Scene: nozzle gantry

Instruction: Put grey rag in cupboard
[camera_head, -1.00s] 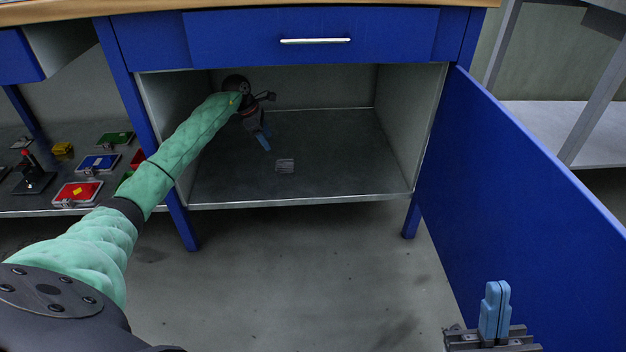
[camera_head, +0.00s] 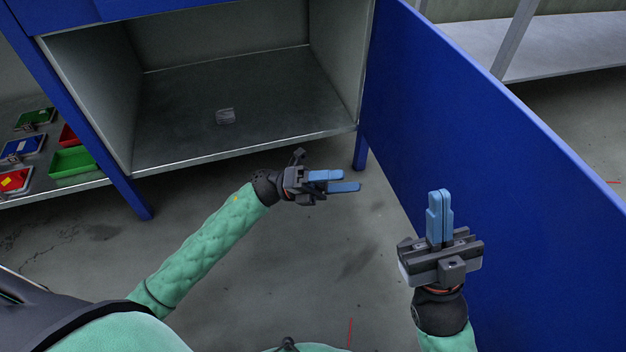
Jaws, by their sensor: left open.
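At the left, a lower shelf holds a green box (camera_head: 74,161), a red box (camera_head: 15,180) and other small cases. A pale shelf (camera_head: 530,45) stands behind the door. The floor in front of the cupboard is clear.

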